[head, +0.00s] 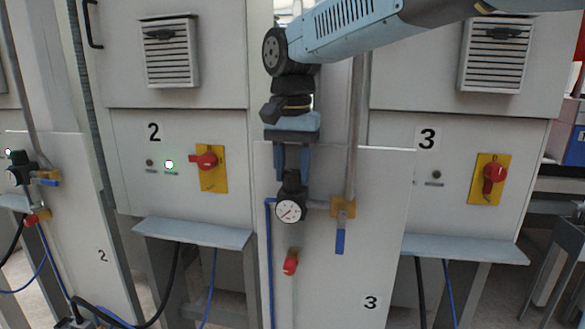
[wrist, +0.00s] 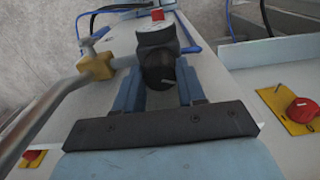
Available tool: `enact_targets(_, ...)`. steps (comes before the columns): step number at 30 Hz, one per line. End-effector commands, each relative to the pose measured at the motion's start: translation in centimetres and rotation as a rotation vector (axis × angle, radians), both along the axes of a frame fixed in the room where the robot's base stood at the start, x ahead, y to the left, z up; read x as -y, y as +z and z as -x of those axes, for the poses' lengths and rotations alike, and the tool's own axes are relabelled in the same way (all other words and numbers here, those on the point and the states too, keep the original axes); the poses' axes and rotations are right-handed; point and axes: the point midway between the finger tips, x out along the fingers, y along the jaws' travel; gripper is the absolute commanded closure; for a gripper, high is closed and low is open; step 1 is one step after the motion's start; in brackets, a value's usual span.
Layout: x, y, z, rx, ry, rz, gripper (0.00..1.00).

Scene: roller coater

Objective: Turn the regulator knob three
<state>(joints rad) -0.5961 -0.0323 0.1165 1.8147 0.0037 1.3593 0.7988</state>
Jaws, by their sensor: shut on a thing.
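The regulator (head: 291,205) with its round white gauge is on the panel marked 3 in the head view. Its black knob (head: 291,180) is at the top. My gripper (head: 292,172) comes down from above with its blue fingers on either side of the knob, shut on it. In the wrist view, the knob (wrist: 157,70) sits between the two fingers of my gripper (wrist: 158,85), with a thin light mark on its top. The gauge face shows in the head view, but its reading is too small to tell.
A pipe with a yellow fitting (head: 343,208) and a blue valve handle (head: 340,241) stands right of the regulator. A red part (head: 291,262) is below it. Red switches on yellow plates are on cabinets 2 (head: 207,161) and 3 (head: 494,174). Another regulator (head: 17,174) is at far left.

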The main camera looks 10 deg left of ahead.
Motion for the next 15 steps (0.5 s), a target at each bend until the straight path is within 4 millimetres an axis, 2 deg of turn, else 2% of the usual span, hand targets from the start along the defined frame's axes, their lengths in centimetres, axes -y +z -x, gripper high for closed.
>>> enact_targets(9, 0.04, 0.04, -0.01, 0.000, 0.253, -0.001, 0.91)
enact_targets(15, 0.03, 0.04, 0.01, 0.001, 0.307, -0.001, 0.91)
